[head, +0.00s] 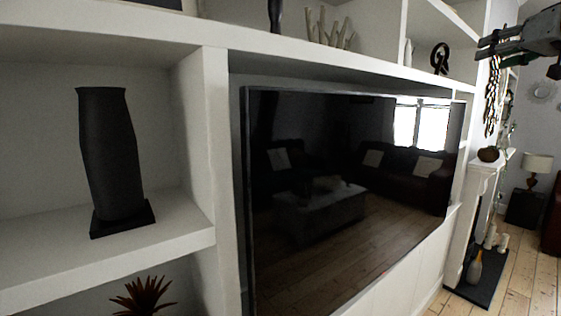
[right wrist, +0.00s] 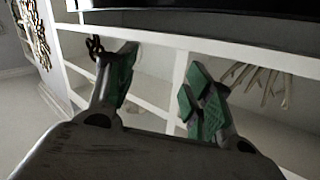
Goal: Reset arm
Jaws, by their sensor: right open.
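My right gripper (head: 487,47) comes in at the top right of the head view, raised high in front of the upper shelves. In the right wrist view its two green-padded fingers (right wrist: 158,90) stand apart with nothing between them. White shelving shows behind the fingers, apart from them as far as I can tell. My left gripper is not in view.
White shelving (head: 214,130) fills the left and middle, close by. It holds a black vase (head: 108,155), a dark television (head: 330,190), pale branches (head: 330,30) and a dark knot sculpture (head: 440,58). Floorboards (head: 520,262) are clear at lower right, beside a fireplace (head: 480,190).

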